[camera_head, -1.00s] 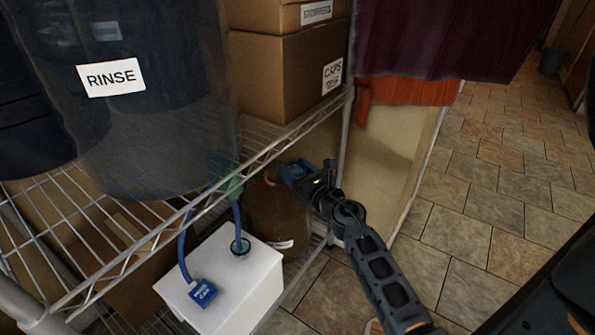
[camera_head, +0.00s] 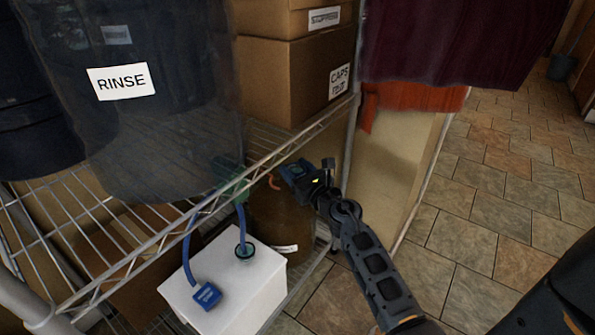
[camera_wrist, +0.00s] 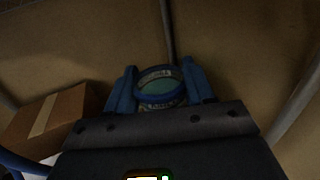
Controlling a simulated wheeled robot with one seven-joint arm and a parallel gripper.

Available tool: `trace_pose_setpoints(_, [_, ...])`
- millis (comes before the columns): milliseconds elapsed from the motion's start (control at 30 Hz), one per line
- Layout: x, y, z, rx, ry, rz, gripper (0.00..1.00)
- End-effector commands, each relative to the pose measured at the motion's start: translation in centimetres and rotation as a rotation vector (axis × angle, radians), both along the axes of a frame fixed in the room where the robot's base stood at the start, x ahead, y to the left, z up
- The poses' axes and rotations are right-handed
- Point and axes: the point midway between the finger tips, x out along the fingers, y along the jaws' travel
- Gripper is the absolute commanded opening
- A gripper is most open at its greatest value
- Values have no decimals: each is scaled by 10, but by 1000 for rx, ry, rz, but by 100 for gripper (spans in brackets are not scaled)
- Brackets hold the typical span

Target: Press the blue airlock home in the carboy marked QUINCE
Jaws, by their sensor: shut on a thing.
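My gripper (camera_head: 292,170) is over the top of a brown carboy (camera_head: 280,222) on the lower shelf. In the wrist view my gripper (camera_wrist: 160,76) has its two blue fingers shut on a round piece with a blue rim and teal middle, which looks like the blue airlock (camera_wrist: 160,88). It has a pale lettered band. The carboy has a pale label low on its side, too small and slanted to read, so I cannot confirm QUINCE. The carboy's mouth is hidden, and I cannot tell how deep the airlock sits.
A red curved piece (camera_head: 273,182) is just left of my gripper. A white box (camera_head: 240,290) with a blue tube (camera_head: 187,250) and blue tag (camera_head: 207,295) stands front left. The wire shelf edge (camera_head: 290,150), RINSE bucket (camera_head: 150,120) and CAPS box (camera_head: 290,80) are close by. Floor is open right.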

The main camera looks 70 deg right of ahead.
Motion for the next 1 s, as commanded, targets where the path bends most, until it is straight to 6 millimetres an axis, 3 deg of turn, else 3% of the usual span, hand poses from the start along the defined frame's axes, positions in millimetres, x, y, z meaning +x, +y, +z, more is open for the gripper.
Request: trace_pose_setpoints(1000, [23, -16, -2, -1, -1, 0, 18])
